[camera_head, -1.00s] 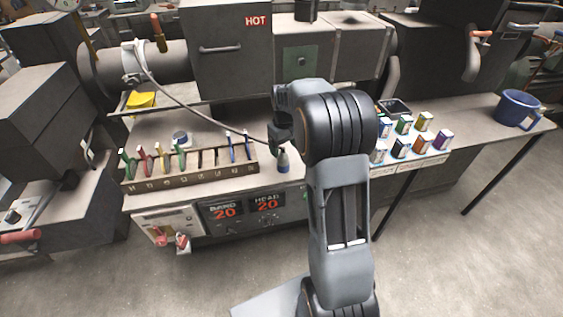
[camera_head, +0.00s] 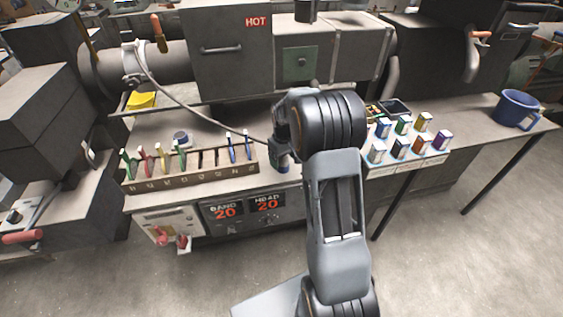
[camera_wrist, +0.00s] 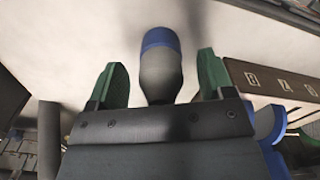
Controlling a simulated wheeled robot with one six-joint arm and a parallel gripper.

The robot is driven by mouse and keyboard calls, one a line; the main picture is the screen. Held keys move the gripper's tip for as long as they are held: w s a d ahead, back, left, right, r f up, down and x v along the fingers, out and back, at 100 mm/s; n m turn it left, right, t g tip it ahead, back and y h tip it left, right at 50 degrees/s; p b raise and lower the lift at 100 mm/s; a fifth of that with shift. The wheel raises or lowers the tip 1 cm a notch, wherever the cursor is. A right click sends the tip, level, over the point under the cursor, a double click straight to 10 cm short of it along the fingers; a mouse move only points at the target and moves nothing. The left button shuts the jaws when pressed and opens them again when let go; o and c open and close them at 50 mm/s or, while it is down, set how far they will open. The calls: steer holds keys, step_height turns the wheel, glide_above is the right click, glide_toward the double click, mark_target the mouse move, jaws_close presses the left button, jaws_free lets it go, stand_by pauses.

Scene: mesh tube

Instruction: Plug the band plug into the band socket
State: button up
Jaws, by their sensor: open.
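The band plug (camera_wrist: 160,72), a grey rounded body with a blue end, stands between my gripper's two green fingers in the wrist view. In the head view the plug (camera_head: 283,165) is mostly hidden at the bench's front edge. My gripper (camera_wrist: 160,64) is open, with a visible gap between the plug and each finger. In the head view my gripper (camera_head: 279,152) is low over the plug. A grey cable (camera_head: 180,107) runs from the barrel's clamp band toward the plug. I cannot make out the band socket; the panel below has a BAND display (camera_head: 224,210) reading 20.
A slotted rack (camera_head: 190,178) with coloured-handled tools stands just left of my gripper; its edge shows in the wrist view (camera_wrist: 275,82). Small boxes (camera_head: 405,140) stand to the right, and a blue mug (camera_head: 517,108) farther right. The hot machine housing (camera_head: 222,60) rises behind.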

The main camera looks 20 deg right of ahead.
steer(key=shift+c, duration=0.3)
steer(key=c, duration=0.9)
steer(key=shift+r, duration=0.1)
steer(key=shift+w+r, duration=0.1)
steer(key=shift+r, duration=0.35)
step_height(320, 180, up, 2)
steer(key=shift+r, duration=0.15)
steer(key=s+a+r, duration=0.2)
steer(key=a+r, duration=0.1)
steer(key=a, duration=0.1)
steer(key=s+a+r+b, duration=0.1)
steer(key=s+a+r, duration=0.1)
steer(key=a+r, duration=0.1)
steer(key=s+a+r, duration=0.2)
steer(key=a+r, duration=0.1)
steer(key=a, duration=0.2)
steer(key=shift+s+a+r+b, duration=0.2)
steer(key=shift+s+r+b, duration=0.1)
steer(key=shift+r+b, duration=0.05)
